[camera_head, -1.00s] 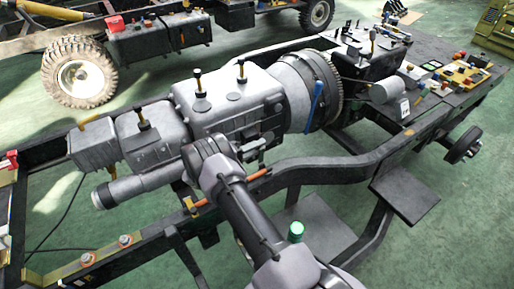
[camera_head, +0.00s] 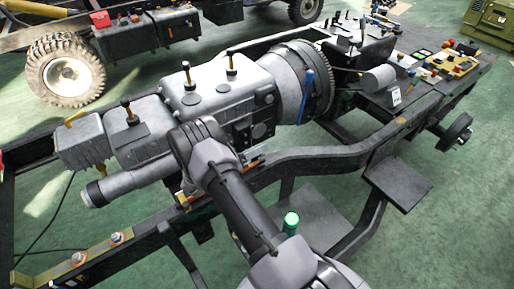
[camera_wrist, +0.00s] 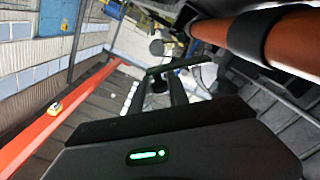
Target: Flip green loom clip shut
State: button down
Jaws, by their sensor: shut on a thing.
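No green loom clip can be made out in either view. An orange loom tube (camera_wrist: 285,38) with a black band (camera_wrist: 255,35) around it crosses the upper right of the wrist view, close beside my gripper. My gripper (camera_wrist: 160,80) shows there with its two dark fingers on either side of a small dark part (camera_wrist: 158,84), shut on it; I cannot tell what that part is. In the head view my own arm hides the gripper, and only a short piece of orange tube (camera_head: 186,202) shows at the chassis rail (camera_head: 310,158).
A grey gearbox (camera_head: 215,95) with several black-and-yellow fittings stands just behind my arm. A blue-handled tool (camera_head: 307,88) leans by the bell housing. A grey plate (camera_head: 398,186) juts out at the right of the rail. Green floor is open at the lower right.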

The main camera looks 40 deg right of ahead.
jog(key=shift+s+f+m, duration=0.15)
jog(key=shift+s+m, duration=0.05)
jog(key=shift+m, duration=0.2)
jog(key=c, duration=1.3)
grip_release()
jog(key=r+p, duration=0.2)
jog(key=r, duration=0.1)
jog(key=s+r, duration=0.1)
jog(key=shift+a+r+p, duration=0.15)
jog(key=shift+a+p, duration=0.2)
jog(key=shift+p, duration=0.05)
jog(key=s+a+p, duration=0.1)
jog(key=s+a, duration=0.1)
jog(key=s, duration=0.2)
jog(key=s+a+p, duration=0.1)
jog(key=s+a, duration=0.1)
jog(key=s, duration=0.2)
jog(key=s+a+p, duration=0.2)
jog(key=s+a, duration=0.1)
jog(key=s, duration=0.2)
jog(key=shift+r, duration=0.35)
